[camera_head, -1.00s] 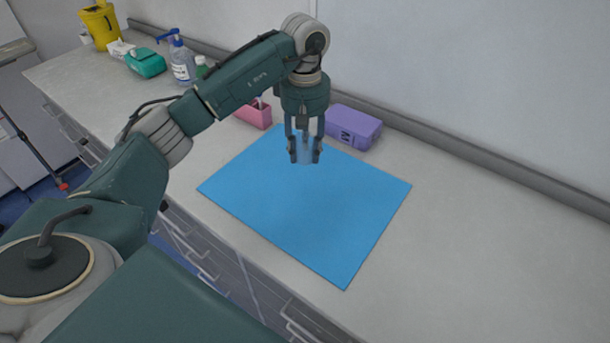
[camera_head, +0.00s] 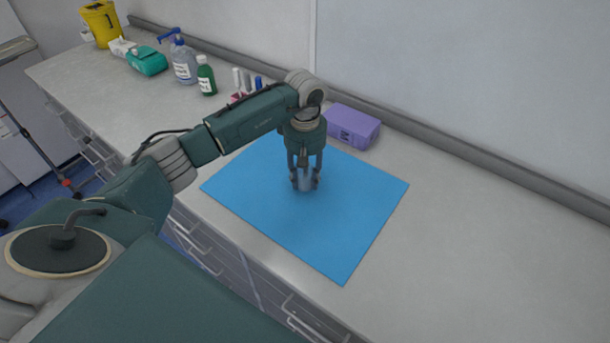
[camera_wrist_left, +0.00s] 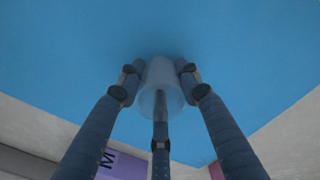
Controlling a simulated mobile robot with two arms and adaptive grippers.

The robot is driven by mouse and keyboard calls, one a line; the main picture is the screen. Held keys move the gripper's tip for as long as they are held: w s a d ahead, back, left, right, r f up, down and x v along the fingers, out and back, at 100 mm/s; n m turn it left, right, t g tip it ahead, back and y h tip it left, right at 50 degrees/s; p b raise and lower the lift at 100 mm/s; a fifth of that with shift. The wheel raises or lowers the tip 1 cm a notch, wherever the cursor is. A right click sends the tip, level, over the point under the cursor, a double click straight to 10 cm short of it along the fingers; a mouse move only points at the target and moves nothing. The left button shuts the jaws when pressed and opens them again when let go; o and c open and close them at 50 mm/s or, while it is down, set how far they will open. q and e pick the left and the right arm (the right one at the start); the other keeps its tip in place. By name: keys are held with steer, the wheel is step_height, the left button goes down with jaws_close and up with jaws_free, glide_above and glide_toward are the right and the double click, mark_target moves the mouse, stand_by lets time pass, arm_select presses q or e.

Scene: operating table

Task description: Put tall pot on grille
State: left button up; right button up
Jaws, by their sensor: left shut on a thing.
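The tall pot (camera_head: 305,184) is a small, pale, translucent cup; in the left wrist view it shows as a whitish cylinder (camera_wrist_left: 162,82). My left gripper (camera_head: 305,180) points down over the blue mat (camera_head: 340,230) and is shut on the pot. In the left wrist view its fingers (camera_wrist_left: 160,76) stand around the pot's sides. The pot is at or just above the mat, left of its middle; I cannot tell whether it touches. I cannot make out a grille. My right gripper is not in view.
A purple box (camera_head: 352,126) stands behind the mat, near the wall. The counter right of the mat is clear.

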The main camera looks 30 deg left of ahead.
arm_select(q)
steer(key=shift+f, duration=0.2)
steer(key=o, duration=1.3)
steer(key=shift+r, duration=0.1)
steer(key=shift+c, duration=0.2)
steer(key=shift+r, duration=0.15)
